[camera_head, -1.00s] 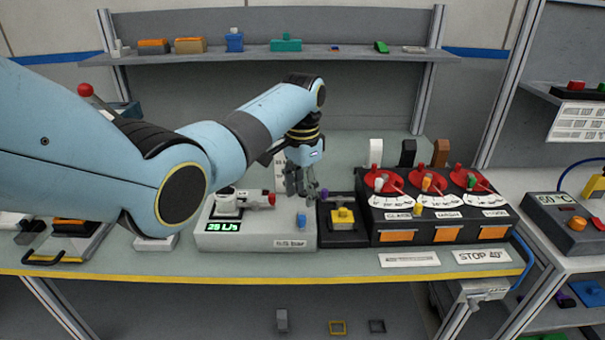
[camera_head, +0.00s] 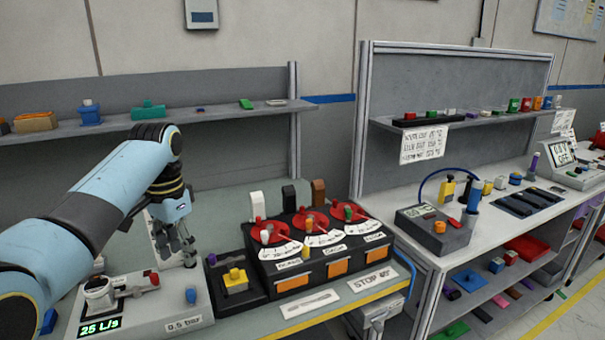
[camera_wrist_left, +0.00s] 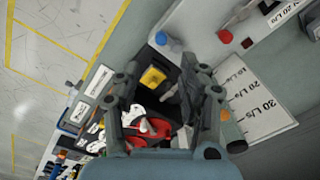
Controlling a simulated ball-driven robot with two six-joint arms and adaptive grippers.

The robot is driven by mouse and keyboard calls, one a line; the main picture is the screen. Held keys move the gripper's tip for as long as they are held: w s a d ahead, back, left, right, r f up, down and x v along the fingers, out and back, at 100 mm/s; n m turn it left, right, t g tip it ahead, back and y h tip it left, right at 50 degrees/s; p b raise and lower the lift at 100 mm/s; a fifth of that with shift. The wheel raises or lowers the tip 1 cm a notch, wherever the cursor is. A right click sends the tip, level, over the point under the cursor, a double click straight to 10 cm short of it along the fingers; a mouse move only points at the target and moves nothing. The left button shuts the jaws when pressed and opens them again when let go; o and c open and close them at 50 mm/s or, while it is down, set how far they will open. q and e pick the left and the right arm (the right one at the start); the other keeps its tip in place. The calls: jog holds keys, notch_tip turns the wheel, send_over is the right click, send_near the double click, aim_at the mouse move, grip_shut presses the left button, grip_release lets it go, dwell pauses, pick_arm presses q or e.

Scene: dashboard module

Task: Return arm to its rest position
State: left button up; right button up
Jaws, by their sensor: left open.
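My left arm comes in from the left in the head view. Its gripper (camera_head: 178,246) hangs fingers-down above the bench, behind the flow module (camera_head: 190,318), whose green display reads 25 L/s. The gripper is open, and nothing shows between its fingers. In the left wrist view the two fingers (camera_wrist_left: 168,110) stand apart, with the yellow button (camera_wrist_left: 153,77) and red dial parts (camera_wrist_left: 150,130) of the dashboard beyond them. The black dial module (camera_head: 320,250), with three red dials and orange panels, stands right of the gripper. My right gripper is not in view.
A black box with a yellow button (camera_head: 235,279) stands between the flow module and the dials. A shelf (camera_head: 200,113) with small parts runs behind. A second bench (camera_head: 480,245) at right carries a grey box with an orange knob (camera_head: 437,228). The floor at lower right is clear.

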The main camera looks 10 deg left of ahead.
pick_arm(q)
jog(key=s+f+n+t, duration=0.1)
jog(key=s+f, duration=0.2)
jog(key=s, duration=0.5)
jog(key=s+f+n+t, duration=0.1)
jog(key=s+f, duration=0.2)
jog(key=s, duration=0.5)
jog(key=s+d+r+t, duration=0.1)
jog(key=s+r, duration=0.1)
jog(key=s, duration=0.4)
jog(key=s+d+r+n, duration=0.1)
jog(key=s+r, duration=0.1)
jog(key=s, duration=0.4)
jog(key=s+d+r+t, duration=0.1)
jog(key=s+r, duration=0.2)
jog(key=s, duration=0.2)
notch_tip(320, 180, down, 42)
jog(key=s+a+g+b, duration=0.2)
jog(key=s+a+b, duration=0.1)
jog(key=b, duration=1.1)
jog(key=s+f+b, duration=0.5)
jog(key=s+f, duration=0.4)
jog(key=f, duration=0.3)
jog(key=s+f+g+b, duration=0.1)
jog(key=s+f+b, duration=0.4)
jog(key=f, duration=0.8)
jog(key=s, duration=0.3)
jog(key=shift+s+a+f+n+y, duration=0.3)
jog(key=shift+s+n+y, duration=0.1)
